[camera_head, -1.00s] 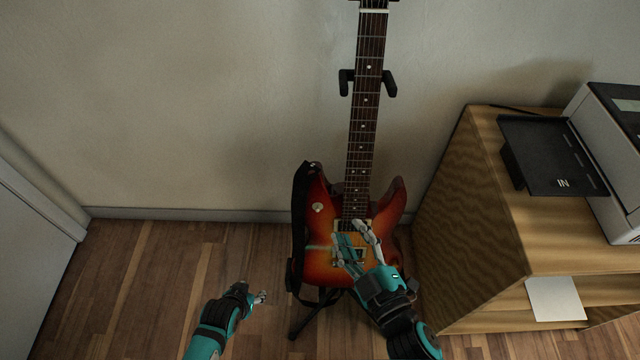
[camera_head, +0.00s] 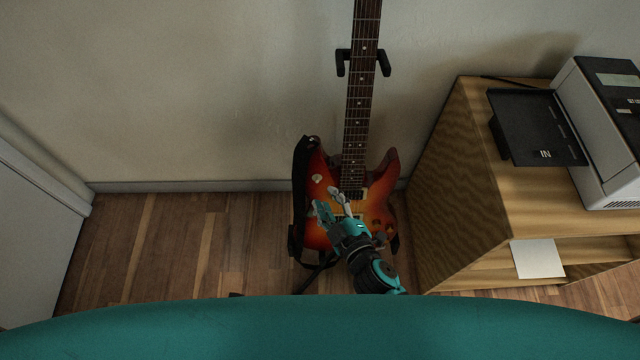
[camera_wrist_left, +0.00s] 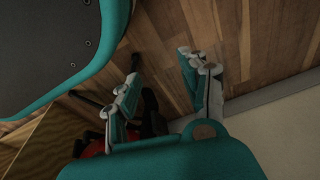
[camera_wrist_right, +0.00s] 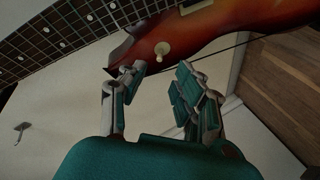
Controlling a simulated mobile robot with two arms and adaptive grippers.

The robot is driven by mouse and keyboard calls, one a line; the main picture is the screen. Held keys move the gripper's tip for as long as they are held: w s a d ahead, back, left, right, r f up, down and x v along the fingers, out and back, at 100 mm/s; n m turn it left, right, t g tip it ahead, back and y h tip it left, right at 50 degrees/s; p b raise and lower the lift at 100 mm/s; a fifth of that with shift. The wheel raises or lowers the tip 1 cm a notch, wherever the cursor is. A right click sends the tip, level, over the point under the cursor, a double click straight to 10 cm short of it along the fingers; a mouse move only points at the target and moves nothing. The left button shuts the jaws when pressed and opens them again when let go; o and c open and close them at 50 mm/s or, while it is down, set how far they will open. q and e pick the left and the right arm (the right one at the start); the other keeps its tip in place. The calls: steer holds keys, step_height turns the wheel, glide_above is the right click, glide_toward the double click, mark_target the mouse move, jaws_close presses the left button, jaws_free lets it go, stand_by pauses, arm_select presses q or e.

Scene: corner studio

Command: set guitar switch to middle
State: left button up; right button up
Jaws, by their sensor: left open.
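The sunburst electric guitar (camera_head: 375,190) stands upright on its stand against the wall. Its switch, with a cream round plate, shows on the upper body in the head view (camera_head: 317,178) and in the right wrist view (camera_wrist_right: 162,50). Its lever position is too small to tell. My right gripper (camera_head: 330,203) is in front of the guitar body, just below the switch. In the right wrist view its fingers (camera_wrist_right: 160,77) are apart and empty, with the switch beyond the gap between the tips. My left gripper (camera_wrist_left: 158,72) is open and empty above the floor, hidden in the head view.
A black strap (camera_head: 299,185) hangs along the guitar's left side. A wooden cabinet (camera_head: 455,190) stands close on the right, bearing a printer (camera_head: 600,130) with a black tray (camera_head: 535,125). Wooden floor (camera_head: 170,240) is clear on the left. My teal body covers the bottom.

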mark_target(317, 180)
steer(key=x, duration=0.5)
steer(key=shift+w+a+f, duration=0.15)
steer(key=shift+w, duration=0.15)
arm_select(q)
steer(key=shift+w+r, duration=0.75)
steer(key=shift+r, duration=0.15)
arm_select(e)
steer(key=shift+c, duration=0.6)
arm_select(q)
steer(key=shift+s+f, duration=0.1)
steer(key=shift+s, duration=0.1)
arm_select(e)
jaws_close()
